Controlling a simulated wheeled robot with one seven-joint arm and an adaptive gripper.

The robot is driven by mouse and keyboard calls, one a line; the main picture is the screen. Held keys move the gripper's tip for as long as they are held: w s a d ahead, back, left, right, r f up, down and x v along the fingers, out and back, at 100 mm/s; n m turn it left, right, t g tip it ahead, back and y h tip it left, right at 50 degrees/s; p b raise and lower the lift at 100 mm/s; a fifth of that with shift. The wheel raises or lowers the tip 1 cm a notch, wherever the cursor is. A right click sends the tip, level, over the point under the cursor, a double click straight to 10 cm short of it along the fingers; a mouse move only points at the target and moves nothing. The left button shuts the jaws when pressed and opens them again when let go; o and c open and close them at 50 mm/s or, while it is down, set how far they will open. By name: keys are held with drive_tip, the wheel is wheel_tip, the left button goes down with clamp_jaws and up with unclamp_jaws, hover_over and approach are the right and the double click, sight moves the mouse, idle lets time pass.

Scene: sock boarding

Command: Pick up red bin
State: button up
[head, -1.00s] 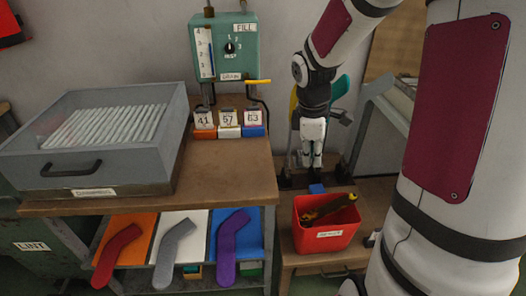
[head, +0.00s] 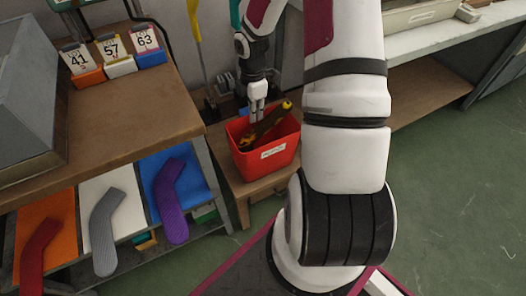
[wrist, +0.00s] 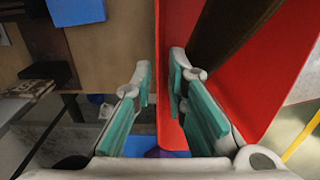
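The red bin (head: 282,148) stands upright on a low wooden stand, with a white label on its front. A yellow and dark tool (head: 266,125) lies in it and sticks up past the rim. My gripper (head: 257,117) points down at the bin's back rim. In the wrist view, the fingers of my gripper (wrist: 163,85) are spread apart. The red bin's wall (wrist: 175,22) runs between them, with a gap beside the left finger. The right finger is on the bin's inner side. I cannot tell whether it touches the wall.
The low stand (head: 235,187) is close beside the workbench (head: 120,118), which holds numbered card boxes (head: 118,61). Orange, white and blue boards with socks (head: 170,200) are below it. A yellow pole (head: 196,35) stands behind. Green floor (head: 460,180) is clear at right.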

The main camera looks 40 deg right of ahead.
drive_tip(key=shift+f+b, duration=1.2)
drive_tip(key=shift+f, duration=2.15)
clamp_jaws()
drive_tip(key=shift+r, duration=0.1)
drive_tip(key=shift+r, duration=0.1)
